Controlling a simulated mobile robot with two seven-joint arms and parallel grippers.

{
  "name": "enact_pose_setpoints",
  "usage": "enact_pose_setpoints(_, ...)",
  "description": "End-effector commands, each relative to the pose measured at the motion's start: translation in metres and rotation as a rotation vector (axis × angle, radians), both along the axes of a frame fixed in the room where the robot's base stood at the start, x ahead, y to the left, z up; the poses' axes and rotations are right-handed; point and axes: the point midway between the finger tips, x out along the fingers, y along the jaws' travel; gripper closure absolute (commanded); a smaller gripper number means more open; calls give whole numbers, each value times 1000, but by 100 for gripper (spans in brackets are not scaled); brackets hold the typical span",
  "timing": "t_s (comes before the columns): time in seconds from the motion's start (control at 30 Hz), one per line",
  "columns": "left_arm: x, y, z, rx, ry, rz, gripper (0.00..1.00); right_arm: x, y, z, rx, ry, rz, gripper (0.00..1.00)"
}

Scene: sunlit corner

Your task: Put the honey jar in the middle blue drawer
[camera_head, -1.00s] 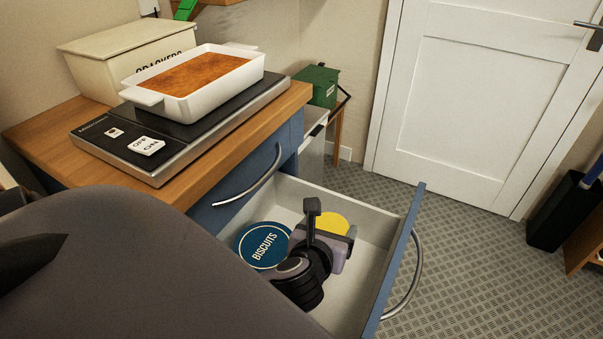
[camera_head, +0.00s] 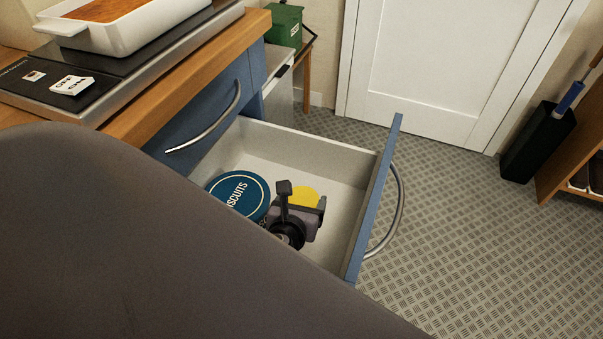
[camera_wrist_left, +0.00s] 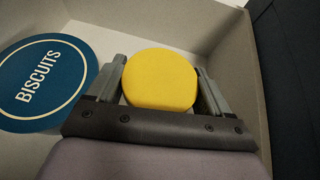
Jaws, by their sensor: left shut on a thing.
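The honey jar shows as a round yellow lid (camera_wrist_left: 160,79) in the left wrist view, between the two fingers of my left gripper (camera_wrist_left: 163,85). The gripper is shut on it. In the head view the yellow lid (camera_head: 305,196) is partly hidden behind my left gripper (camera_head: 308,205), inside the open blue drawer (camera_head: 372,205). The jar's body below the lid is hidden, and I cannot tell whether it touches the drawer floor. A round blue biscuits tin (camera_head: 238,194) is in the drawer to the left of the jar. My right gripper is not in view.
A shut blue drawer front with a curved handle (camera_head: 210,122) is above the open one. A white baking dish (camera_head: 130,30) stands on a black appliance on the wooden counter. Bare drawer floor shows around the jar. A black bin (camera_head: 538,142) stands at the right.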

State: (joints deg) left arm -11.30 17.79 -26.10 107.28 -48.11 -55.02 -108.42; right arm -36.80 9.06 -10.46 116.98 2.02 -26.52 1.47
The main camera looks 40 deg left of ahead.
Motion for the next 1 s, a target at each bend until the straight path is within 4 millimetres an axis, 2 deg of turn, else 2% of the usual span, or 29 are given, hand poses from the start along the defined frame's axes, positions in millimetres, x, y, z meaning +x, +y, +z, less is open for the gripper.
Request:
enact_pose_setpoints(0.03, 1, 0, -7, 0, -3, 0, 87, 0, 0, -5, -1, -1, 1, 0)
enact_pose_setpoints(0.23, 1, 0, -19, -1, -3, 1, 87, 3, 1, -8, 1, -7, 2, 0)
enact_pose_setpoints(0.4, 1, 0, -46, 2, -2, 2, 87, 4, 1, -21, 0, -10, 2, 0)
enact_pose_setpoints(0.5, 1, 0, -56, 1, -3, 1, 87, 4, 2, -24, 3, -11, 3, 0)
enact_pose_setpoints(0.83, 1, 0, -56, 1, -4, 0, 87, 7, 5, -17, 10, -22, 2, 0)
enact_pose_setpoints(0.87, 0, 0, -58, 0, -1, 1, 17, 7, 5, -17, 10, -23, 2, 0)
enact_pose_setpoints(0.9, 0, 0, -57, 0, -1, 0, 4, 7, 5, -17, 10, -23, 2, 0)
enact_pose_setpoints(0.93, 0, 0, -57, 0, -1, 0, 0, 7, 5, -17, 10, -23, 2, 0)
enact_pose_setpoints(1.0, 0, 0, -57, 0, -1, 0, 0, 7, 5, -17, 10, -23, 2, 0)
